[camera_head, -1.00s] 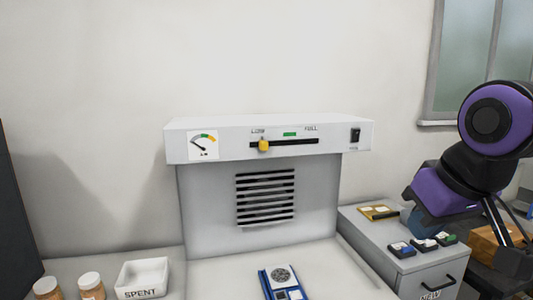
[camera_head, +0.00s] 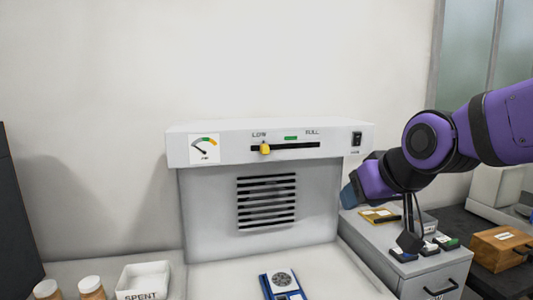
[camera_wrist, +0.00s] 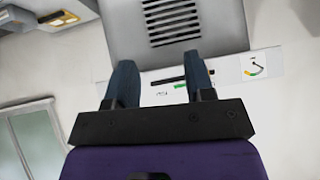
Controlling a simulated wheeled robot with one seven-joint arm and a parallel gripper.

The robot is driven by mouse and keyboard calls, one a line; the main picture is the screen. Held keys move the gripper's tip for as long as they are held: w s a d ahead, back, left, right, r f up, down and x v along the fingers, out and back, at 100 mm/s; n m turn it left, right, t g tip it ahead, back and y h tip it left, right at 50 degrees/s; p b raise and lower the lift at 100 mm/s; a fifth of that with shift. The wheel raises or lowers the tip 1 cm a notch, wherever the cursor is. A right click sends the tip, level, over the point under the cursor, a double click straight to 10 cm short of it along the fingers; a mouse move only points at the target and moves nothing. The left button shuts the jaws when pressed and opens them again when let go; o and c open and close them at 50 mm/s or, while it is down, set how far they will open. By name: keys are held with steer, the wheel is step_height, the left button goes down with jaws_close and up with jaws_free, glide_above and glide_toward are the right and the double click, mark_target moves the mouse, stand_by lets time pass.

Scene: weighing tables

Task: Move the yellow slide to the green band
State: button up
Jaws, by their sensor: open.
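The yellow slide (camera_head: 265,149) sits near the LOW end of a black horizontal slot (camera_head: 298,145) on the front of a white hood. The green band (camera_head: 291,138) is a short mark just above the slot, right of the slide. My gripper (camera_head: 349,194) is to the right of the hood front, below slot height and apart from the slide. In the wrist view my gripper (camera_wrist: 160,75) has its two fingers spread with nothing between them.
A dial (camera_head: 204,148) is left of the slot and a black switch (camera_head: 356,139) is right of it. A vent grille (camera_head: 267,201) lies below. A blue tray (camera_head: 282,288) and a SPENT bin (camera_head: 143,279) stand on the table. A grey cabinet (camera_head: 418,274) with small items is under my arm.

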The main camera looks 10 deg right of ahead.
steer(key=w+a+t, duration=0.5)
steer(key=w, duration=0.7)
steer(key=t, duration=0.9)
glide_toward(266, 151)
steer(key=shift+h, duration=0.3)
steer(key=x, duration=0.9)
steer(key=shift+w+a+r, duration=0.1)
steer(key=shift+w, duration=0.05)
